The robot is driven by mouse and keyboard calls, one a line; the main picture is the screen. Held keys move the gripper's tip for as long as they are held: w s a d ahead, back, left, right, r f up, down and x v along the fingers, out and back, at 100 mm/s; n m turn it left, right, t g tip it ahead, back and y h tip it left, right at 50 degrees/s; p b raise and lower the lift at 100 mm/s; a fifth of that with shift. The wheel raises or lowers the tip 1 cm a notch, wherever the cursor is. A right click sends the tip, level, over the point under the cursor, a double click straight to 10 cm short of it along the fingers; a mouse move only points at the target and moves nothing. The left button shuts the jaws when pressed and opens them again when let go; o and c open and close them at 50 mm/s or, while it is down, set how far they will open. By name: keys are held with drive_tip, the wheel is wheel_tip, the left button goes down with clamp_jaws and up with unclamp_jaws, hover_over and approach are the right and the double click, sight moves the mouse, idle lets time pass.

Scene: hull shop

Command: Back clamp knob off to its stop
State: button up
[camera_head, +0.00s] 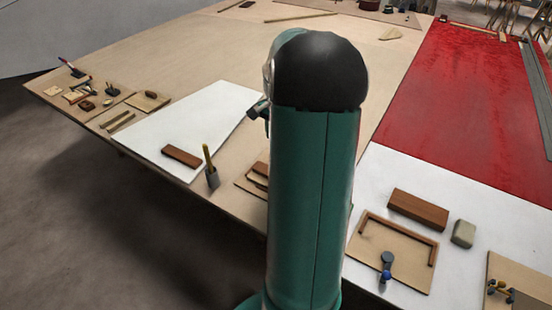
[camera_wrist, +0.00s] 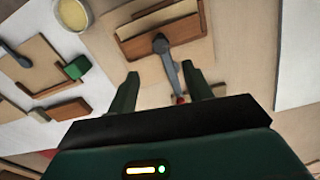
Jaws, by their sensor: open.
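In the wrist view a grey lever (camera_wrist: 169,68) with a round grey head sits on a light wooden board with a brown wooden piece. A small red knob (camera_wrist: 180,99) is at the lever's near end. My gripper (camera_wrist: 160,85) is open and empty, with the lever and red knob between its fingers in the picture; I cannot tell the height gap. In the head view a similar grey fitting with a blue knob (camera_head: 387,275) stands on a board at the lower right. I cannot tell which is the clamp knob. My arm hides much of the middle there.
Left in the wrist view are a green block (camera_wrist: 77,67), another grey lever (camera_wrist: 14,55) and a round tub (camera_wrist: 73,14). In the head view a brown block (camera_head: 418,209) and a pale block (camera_head: 463,233) lie near the right-hand board. The beige tabletop (camera_head: 200,60) is largely clear.

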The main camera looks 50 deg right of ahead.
wheel_tip(320, 180, down, 10)
drive_tip(key=shift+w+f, duration=0.1)
drive_tip(key=shift+f, duration=0.1)
drive_tip(key=shift+a, duration=0.1)
drive_tip(key=c, duration=1)
